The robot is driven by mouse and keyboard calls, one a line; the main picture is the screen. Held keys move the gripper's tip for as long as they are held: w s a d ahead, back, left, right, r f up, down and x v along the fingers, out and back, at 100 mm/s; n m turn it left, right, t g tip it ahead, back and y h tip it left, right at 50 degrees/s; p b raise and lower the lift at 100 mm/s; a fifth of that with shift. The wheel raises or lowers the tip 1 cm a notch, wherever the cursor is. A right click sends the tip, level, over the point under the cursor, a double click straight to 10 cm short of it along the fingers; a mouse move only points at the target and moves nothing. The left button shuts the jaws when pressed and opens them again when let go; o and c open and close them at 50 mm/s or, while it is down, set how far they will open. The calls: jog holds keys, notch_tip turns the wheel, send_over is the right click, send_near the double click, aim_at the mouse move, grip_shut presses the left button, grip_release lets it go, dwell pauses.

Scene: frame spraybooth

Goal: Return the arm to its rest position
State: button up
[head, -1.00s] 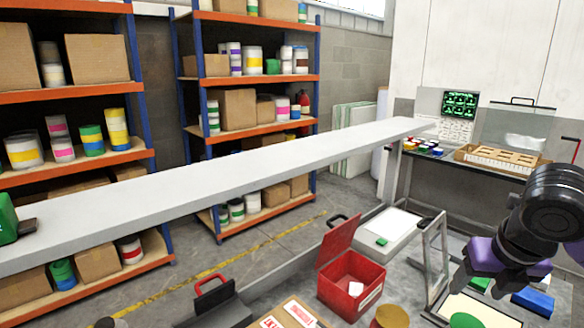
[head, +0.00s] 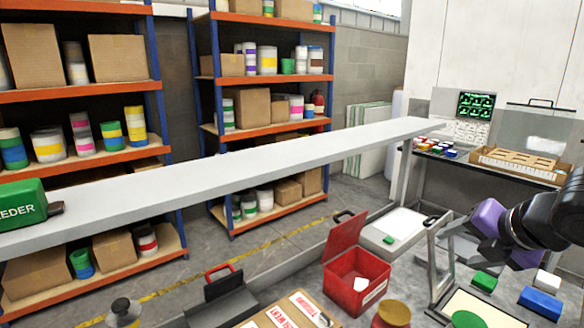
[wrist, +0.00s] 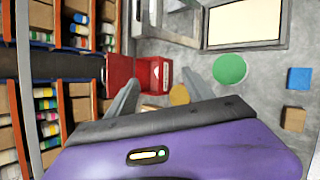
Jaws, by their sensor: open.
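My gripper (head: 478,236) is at the right of the head view, a purple body on my black arm, in the air above the work area near the metal frame. It is open. In the wrist view its two grey fingers (wrist: 158,90) stand apart. The fingertips are partly hidden in the head view.
An open red bin (head: 372,268) stands left of my gripper. A long white beam (head: 230,170) crosses the scene. Shelves (head: 225,82) stand behind.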

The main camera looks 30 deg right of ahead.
jog(key=w+a+r+m+t, duration=0.45)
jog(key=r+m+t, duration=0.25)
jog(key=r, duration=0.2)
jog(key=w+a+r+m+t, duration=0.3)
jog(key=w+r+m+t, duration=0.3)
jog(key=r+m, duration=0.15)
jog(key=s+a+f+m+g, duration=0.1)
jog(key=s+a+f+m, duration=0.2)
jog(key=s+a+f, duration=0.3)
jog(key=s+a+f+m+g+h, duration=0.1)
jog(key=s+a+f+m, duration=0.3)
jog(key=f, duration=0.8)
jog(key=s+a+f+m+g+h, duration=0.1)
jog(key=s+a+f+m, duration=0.3)
jog(key=s+a+f, duration=0.3)
jog(key=shift+s+a+f+m, duration=0.15)
jog(key=shift+s+a+f, duration=0.05)
jog(key=shift+a+f, duration=0.65)
jog(key=shift+s+a+f+m, duration=0.1)
jog(key=shift+s+a+f, duration=0.1)
jog(key=shift+a+f, duration=0.65)
jog(key=s+a+f+n+g+y, duration=0.3)
jog(key=s+a+f+n+y, duration=0.2)
jog(key=s, duration=0.6)
notch_tip(320, 180, down, 2)
jog(key=shift+a+f+n+y, duration=0.1)
jog(key=shift+a+n+y, duration=0.2)
jog(key=shift+a+y, duration=0.5)
